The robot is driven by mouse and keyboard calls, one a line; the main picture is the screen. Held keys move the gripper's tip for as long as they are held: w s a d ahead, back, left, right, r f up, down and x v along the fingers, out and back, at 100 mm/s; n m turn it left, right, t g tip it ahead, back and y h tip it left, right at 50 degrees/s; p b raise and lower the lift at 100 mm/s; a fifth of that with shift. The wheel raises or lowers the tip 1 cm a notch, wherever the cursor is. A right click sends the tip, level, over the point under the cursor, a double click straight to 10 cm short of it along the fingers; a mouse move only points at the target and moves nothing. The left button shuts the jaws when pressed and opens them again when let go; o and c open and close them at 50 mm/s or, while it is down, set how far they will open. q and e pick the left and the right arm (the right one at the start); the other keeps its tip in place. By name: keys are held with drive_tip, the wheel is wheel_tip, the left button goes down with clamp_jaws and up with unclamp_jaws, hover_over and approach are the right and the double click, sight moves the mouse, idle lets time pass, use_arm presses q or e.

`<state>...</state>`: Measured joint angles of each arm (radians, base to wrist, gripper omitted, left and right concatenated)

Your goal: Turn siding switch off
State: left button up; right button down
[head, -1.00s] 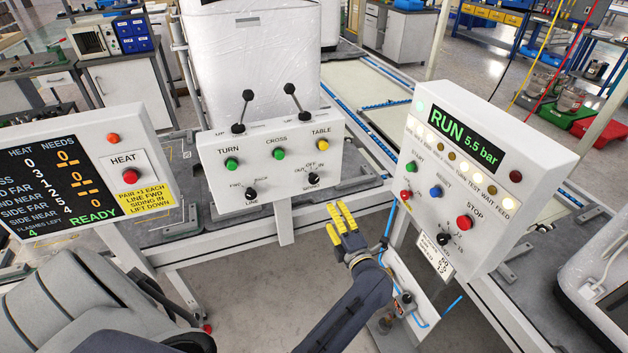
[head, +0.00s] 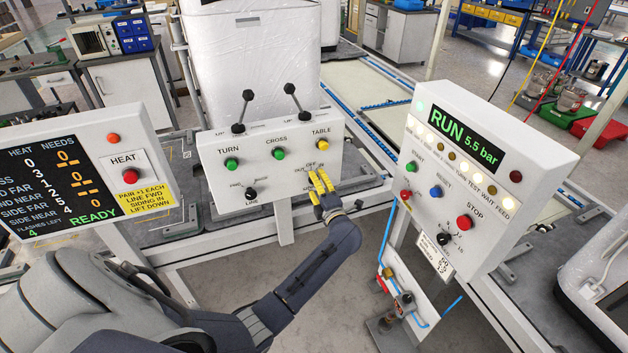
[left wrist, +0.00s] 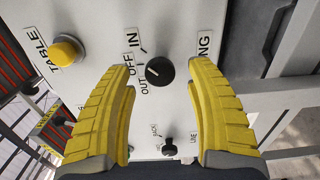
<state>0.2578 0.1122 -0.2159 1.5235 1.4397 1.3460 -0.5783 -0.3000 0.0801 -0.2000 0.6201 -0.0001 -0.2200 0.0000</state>
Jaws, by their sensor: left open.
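The siding switch is a black rotary knob (left wrist: 160,71) on the white panel (head: 222,178), with OUT, OFF and IN printed beside it. A light mark on it faces left in the left wrist view, toward OUT or OFF; I cannot tell which. My left gripper (head: 320,182) is at the panel's lower right in the head view, and its yellow fingers hide the knob there. In the left wrist view my left gripper (left wrist: 162,78) is open, one finger either side of the knob, with visible gaps. My right gripper is not in view.
The line knob (head: 250,194) is lower left on the panel. The yellow table button (head: 323,144) and two black levers (head: 291,90) are above. A RUN panel (head: 465,170) stands right, a HEAT panel (head: 90,170) left.

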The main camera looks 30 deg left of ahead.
use_arm(q)
drive_tip(key=shift+x, duration=1.2)
clamp_jaws()
